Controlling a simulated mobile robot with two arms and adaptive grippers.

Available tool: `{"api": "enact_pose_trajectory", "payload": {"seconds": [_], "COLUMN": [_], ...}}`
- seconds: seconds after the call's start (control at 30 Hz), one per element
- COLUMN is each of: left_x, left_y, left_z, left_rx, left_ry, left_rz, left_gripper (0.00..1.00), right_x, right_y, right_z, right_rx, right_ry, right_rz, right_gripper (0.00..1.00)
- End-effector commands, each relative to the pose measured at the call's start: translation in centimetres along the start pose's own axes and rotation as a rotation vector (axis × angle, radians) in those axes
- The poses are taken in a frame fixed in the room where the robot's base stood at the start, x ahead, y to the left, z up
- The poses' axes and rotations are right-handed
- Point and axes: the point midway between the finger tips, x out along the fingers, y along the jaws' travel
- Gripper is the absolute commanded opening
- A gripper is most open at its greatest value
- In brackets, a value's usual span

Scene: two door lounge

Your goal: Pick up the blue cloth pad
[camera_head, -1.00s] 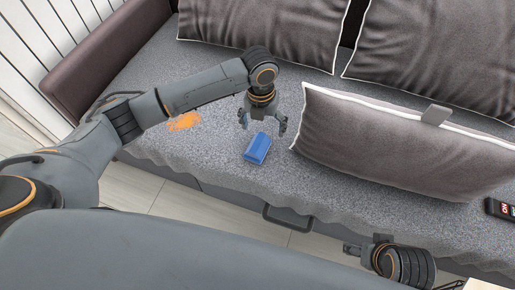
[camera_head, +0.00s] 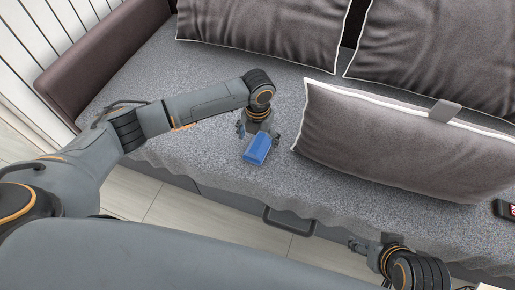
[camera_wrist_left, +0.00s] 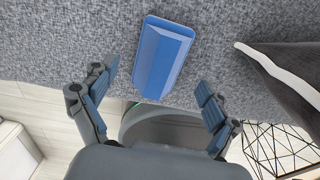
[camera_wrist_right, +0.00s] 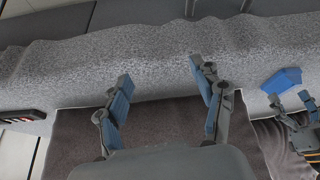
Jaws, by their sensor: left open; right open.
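The blue cloth pad (camera_head: 257,150) lies on the grey sofa seat, left of a leaning cushion. It also shows in the left wrist view (camera_wrist_left: 163,57) and at the right of the right wrist view (camera_wrist_right: 283,79). My left gripper (camera_head: 257,132) is open and empty at the pad's far end, low over the seat. In the left wrist view its fingers (camera_wrist_left: 157,82) are spread on either side of the pad's line, and I see no contact. My right gripper (camera_head: 360,246) is open and empty in front of the sofa, away from the pad.
A grey cushion with white piping (camera_head: 390,145) leans close to the right of the pad. Two more cushions stand along the back. A dark remote-like object (camera_head: 505,209) lies at the seat's right. The seat (camera_head: 150,75) is clear at the far left. A brown armrest (camera_head: 95,65) bounds it.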

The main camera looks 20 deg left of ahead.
Motion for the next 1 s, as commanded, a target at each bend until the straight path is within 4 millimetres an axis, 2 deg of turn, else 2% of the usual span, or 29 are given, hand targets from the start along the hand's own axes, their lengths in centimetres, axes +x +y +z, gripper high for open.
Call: {"api": "enact_pose_trajectory", "payload": {"seconds": [0.1,0.3,0.43,0.67,0.93,0.97,1.0], "left_x": [1.3,2.9,3.3,3.3,3.3,3.3,3.3], "left_y": [0.1,0.1,0.1,0.1,0.1,0.1,0.1], "left_z": [0.1,0.1,0.1,0.1,0.1,0.1,0.1], "left_rx": [-0.001,-0.001,-0.001,0.0,-0.001,-0.001,-0.001], "left_ry": [0.0,0.0,-0.001,-0.001,-0.001,-0.001,-0.001], "left_rz": [0.0,0.0,0.0,0.0,0.0,0.0,0.0], "left_gripper": [0.88,0.88,0.88,0.88,0.35,0.3,0.3], "right_x": [0.6,0.5,0.4,0.3,0.3,0.3,0.3], "right_y": [-0.3,-0.7,-0.8,-0.8,-0.8,-0.8,-0.8], "right_z": [-2.5,-5.7,-6.6,-6.7,-6.7,-6.7,-6.7], "right_rx": [-0.004,-0.008,-0.009,-0.009,-0.009,-0.009,-0.009], "right_ry": [0.116,0.265,0.307,0.311,0.31,0.31,0.31], "right_rz": [-0.006,-0.015,-0.017,-0.017,-0.017,-0.017,-0.017], "right_gripper": [0.67,0.67,0.67,0.67,0.67,0.67,0.67]}}
